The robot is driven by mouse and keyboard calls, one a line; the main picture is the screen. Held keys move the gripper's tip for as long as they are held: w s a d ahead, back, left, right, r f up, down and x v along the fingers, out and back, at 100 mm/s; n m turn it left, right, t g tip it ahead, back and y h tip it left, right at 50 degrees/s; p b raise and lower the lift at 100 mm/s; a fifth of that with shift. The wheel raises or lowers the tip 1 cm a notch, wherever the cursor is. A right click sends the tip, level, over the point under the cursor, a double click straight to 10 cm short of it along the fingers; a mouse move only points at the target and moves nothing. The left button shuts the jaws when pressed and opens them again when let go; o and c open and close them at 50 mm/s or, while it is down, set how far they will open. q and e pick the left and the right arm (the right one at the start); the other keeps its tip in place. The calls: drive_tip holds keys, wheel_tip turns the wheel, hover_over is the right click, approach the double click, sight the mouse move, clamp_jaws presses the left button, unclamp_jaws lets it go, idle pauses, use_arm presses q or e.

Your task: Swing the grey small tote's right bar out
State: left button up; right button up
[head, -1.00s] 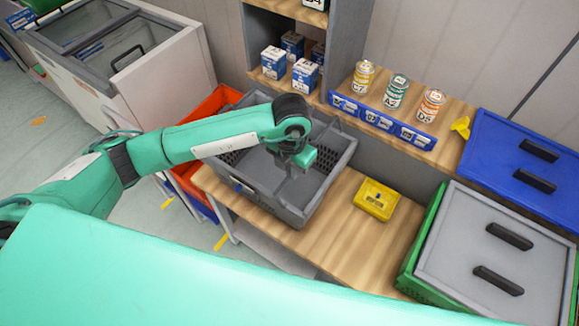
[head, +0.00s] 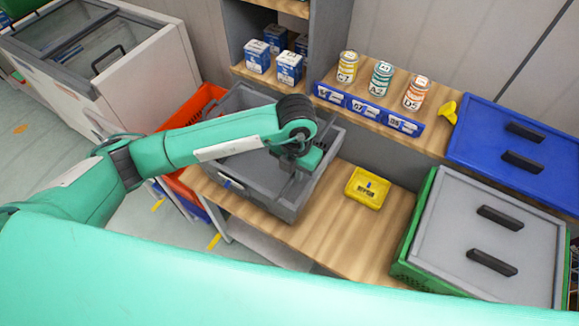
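The grey small tote (head: 237,185) stands on the wooden bench, left of the yellow tray. Its inside looks empty where I can see it. My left arm reaches across the tote's left side, and my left gripper (head: 292,178) points down over the right part of the tote. The wrist hides the fingertips, so I cannot tell whether they are open or touch anything. The tote's right bar cannot be made out clearly; the wrist covers part of the right side. My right gripper is not in the head view.
A small yellow tray (head: 366,188) sits right of the tote. A green crate with a grey lid (head: 480,235) and a blue lidded tote (head: 500,140) stand further right. Cans (head: 382,80) and boxes (head: 289,67) line the shelf behind. An orange tote (head: 190,108) is at the left.

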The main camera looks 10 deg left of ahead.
use_arm(q)
drive_tip(key=shift+s+d+f+b, duration=0.25)
drive_tip(key=shift+d+f+b, duration=0.45)
drive_tip(key=shift+d+f, duration=0.1)
drive_tip(key=o, duration=1)
drive_tip(key=shift+r, duration=0.1)
drive_tip(key=shift+o, duration=0.2)
wheel_tip(320, 180, up, 10)
drive_tip(key=p, duration=0.4)
drive_tip(key=shift+p, duration=0.35)
drive_tip(key=shift+s, duration=0.1)
idle(0.3)
